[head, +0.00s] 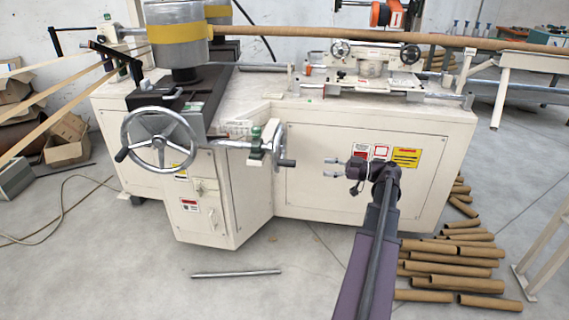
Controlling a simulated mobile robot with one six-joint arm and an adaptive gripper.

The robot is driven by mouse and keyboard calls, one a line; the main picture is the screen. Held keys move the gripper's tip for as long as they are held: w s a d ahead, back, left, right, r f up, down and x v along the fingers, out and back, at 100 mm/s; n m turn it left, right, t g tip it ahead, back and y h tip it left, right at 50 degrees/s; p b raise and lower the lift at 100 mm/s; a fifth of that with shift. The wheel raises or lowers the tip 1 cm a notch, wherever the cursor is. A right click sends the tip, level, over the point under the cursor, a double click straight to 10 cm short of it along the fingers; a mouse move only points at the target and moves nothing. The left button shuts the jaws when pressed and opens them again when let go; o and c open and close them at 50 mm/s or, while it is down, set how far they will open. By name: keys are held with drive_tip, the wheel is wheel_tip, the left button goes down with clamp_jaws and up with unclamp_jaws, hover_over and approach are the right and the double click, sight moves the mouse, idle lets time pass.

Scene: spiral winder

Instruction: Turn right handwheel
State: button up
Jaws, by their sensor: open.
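A large silver handwheel (158,141) with dark handles stands on the left front of the cream machine (350,125). To its right, a smaller handwheel (278,146) shows nearly edge-on, with a dark handle pointing right. Two small black handwheels, one on the left (341,50) and one on the right (410,54), sit on the carriage on top of the machine. My gripper (327,167) is in front of the machine's front panel, right of and slightly below the edge-on handwheel. Its fingers point left, are apart and hold nothing; it appears clear of the wheel.
Several cardboard tubes (455,262) lie on the floor at the lower right. A metal bar (236,273) lies on the floor in front of the machine. A long brown tube (330,42) runs across the top. The floor at the lower left is mostly clear, apart from a cable.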

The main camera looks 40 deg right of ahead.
sight(278, 162)
drive_tip(key=shift+x, duration=6.9)
clamp_jaws()
